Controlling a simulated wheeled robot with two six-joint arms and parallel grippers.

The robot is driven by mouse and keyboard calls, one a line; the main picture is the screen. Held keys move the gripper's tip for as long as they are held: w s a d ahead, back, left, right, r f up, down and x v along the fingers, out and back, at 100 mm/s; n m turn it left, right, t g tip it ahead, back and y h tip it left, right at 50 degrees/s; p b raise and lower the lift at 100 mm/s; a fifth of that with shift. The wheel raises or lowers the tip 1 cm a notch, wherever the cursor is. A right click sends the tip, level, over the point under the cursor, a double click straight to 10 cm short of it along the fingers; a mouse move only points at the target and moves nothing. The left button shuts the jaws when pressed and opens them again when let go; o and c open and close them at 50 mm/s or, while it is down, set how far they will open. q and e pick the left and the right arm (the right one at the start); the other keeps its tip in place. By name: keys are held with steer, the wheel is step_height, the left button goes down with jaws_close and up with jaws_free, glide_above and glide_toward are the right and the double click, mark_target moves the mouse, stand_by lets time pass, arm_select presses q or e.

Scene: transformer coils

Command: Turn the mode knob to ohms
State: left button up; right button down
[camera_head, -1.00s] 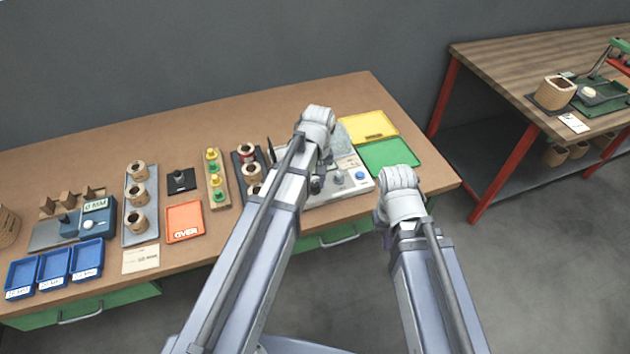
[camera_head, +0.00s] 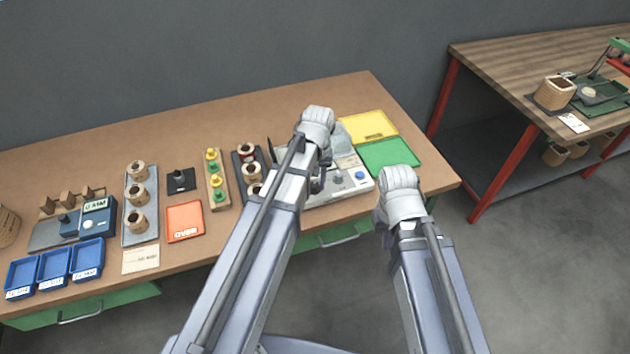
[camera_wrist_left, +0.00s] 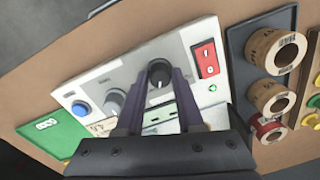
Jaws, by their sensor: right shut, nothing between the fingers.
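The meter (camera_head: 345,188) is a pale unit on the bench, partly covered by my left arm. In the left wrist view its panel carries a round black knob (camera_wrist_left: 160,72) with a white mark. A grey knob (camera_wrist_left: 115,101), a blue button (camera_wrist_left: 81,108) and a red rocker switch (camera_wrist_left: 206,58) are also on it. My left gripper (camera_wrist_left: 159,76) has its two fingers apart, one on each side of the black knob; I cannot tell whether they press on it. The panel's markings are too small to read. My right gripper (camera_head: 398,190) is beyond the bench's front edge, its fingertips hidden.
A green tray (camera_head: 390,155) and a yellow tray (camera_head: 368,126) lie to the right of the meter. A dark rack (camera_head: 238,170) of coils stands close on its left. An orange OVER tray (camera_head: 184,220) and blue bins (camera_head: 53,266) are further left.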

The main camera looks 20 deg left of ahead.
mark_target(316, 185)
arm_select(q)
steer(key=o, duration=0.4)
steer(key=shift+c, duration=0.2)
step_height(316, 185, up, 8)
steer(key=p, duration=0.8)
steer(key=shift+d, duration=0.15)
steer(key=shift+f, duration=0.1)
steer(key=s+d+m, duration=0.7)
steer(key=s+d, duration=0.3)
steer(key=s, duration=0.4)
steer(key=shift+y, duration=0.4)
